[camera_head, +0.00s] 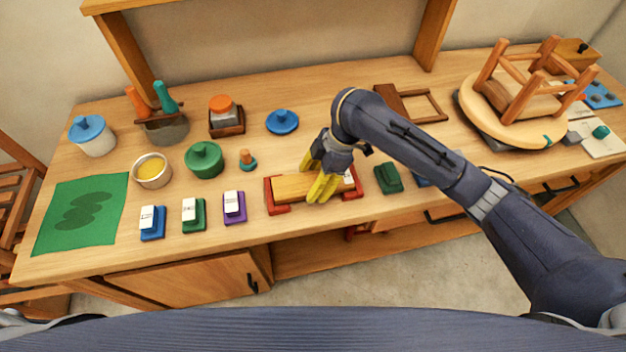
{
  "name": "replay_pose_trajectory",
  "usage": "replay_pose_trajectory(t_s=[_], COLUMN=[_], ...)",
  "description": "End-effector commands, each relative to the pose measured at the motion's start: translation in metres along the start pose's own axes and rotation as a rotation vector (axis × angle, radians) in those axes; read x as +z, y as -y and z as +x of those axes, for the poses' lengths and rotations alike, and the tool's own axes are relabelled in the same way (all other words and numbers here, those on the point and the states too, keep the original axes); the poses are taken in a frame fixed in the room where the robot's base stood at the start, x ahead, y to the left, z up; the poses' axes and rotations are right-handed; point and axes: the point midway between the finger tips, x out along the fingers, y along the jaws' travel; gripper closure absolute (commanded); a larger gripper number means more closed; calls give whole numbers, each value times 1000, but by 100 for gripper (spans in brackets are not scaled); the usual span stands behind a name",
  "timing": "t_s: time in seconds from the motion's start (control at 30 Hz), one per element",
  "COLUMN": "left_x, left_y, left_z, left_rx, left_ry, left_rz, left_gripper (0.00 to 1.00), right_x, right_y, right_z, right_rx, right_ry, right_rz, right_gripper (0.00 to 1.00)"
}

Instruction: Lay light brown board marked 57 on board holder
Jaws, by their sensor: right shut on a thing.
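The light brown board (290,187) is a long flat piece with a small white label (348,177) near its right end; the number is too small to read. It lies lengthwise over the red board holder (270,204), whose ends show at left and right. I cannot tell whether the board rests fully on the holder or is slightly above it. My right gripper (318,189), with yellow fingers, is shut on the board right of its middle and hides part of it. My left gripper is not in view.
Blue, green and purple blocks with white tops (234,206) stand left of the holder. A dark green block (388,178) is close on its right. A green pot (204,160) and an orange-topped peg (247,159) stand behind left. An upturned stool (515,95) is far right.

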Motion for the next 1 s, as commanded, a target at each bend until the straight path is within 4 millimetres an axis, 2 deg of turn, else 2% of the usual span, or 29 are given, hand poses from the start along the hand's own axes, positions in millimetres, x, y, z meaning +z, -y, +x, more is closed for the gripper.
replay_pose_trajectory(t_s=[0.83, 0.87, 1.0], left_x=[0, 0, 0], left_y=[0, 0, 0], left_z=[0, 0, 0], left_rx=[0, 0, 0], left_ry=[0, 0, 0], left_rz=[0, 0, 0], left_gripper=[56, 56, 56], right_x=[3, 3, 3], right_y=[0, 0, 0], right_z=[5, 5, 5], right_rx=[1, 1, 1], right_ry=[0, 0, 0], right_rz=[0, 0, 0], right_gripper=[76, 36, 20])
